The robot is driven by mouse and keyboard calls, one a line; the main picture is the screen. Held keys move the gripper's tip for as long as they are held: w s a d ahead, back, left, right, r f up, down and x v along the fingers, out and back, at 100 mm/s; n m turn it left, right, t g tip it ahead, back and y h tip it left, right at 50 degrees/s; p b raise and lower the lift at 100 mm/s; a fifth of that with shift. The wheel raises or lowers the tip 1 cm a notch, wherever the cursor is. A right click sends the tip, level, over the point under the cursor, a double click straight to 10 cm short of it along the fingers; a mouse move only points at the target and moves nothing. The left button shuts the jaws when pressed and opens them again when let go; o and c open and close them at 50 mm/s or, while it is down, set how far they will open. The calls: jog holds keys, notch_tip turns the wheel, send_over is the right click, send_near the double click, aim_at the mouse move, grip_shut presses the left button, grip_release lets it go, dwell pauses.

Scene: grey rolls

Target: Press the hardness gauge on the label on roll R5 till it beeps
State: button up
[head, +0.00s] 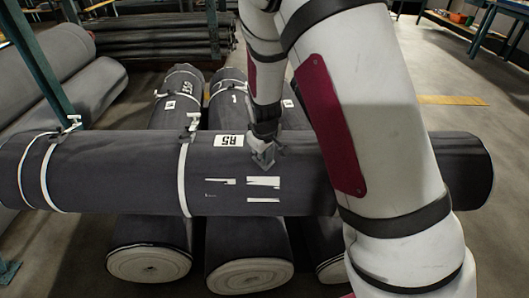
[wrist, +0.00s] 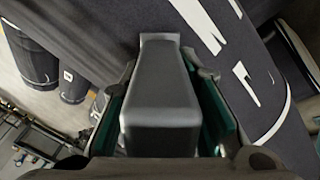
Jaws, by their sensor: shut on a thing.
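Roll R5 (head: 110,165) is a dark grey roll lying crosswise on top of other rolls. A white label reading R5 (head: 229,141) is on its upper side. Torn-looking white patches (head: 263,182) lie below and right of it, and white marks also show in the wrist view (wrist: 199,22). My gripper (head: 265,140) is over the roll's front, right of the R5 label and above the white patches. It is shut on the grey hardness gauge (wrist: 160,110), held between green pads. I cannot tell whether the gauge touches the roll; its tip and display are hidden.
Several rolls (head: 150,262) lie beneath R5, their ends toward me. White straps (head: 183,180) with buckles circle R5 on the left. More rolls (head: 75,75) lie at the far left near a green post (head: 38,55). Open floor (head: 460,110) is at the right.

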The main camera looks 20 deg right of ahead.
dwell(0.3)
jog(key=p+v, duration=0.5)
jog(key=v, duration=0.1)
jog(key=shift+r, duration=0.15)
jog(key=shift+s+a+r+p, duration=0.1)
jog(key=shift+s+r+p, duration=0.1)
jog(key=shift+r+p, duration=0.15)
jog(key=shift+f, duration=0.1)
jog(key=shift+s, duration=0.1)
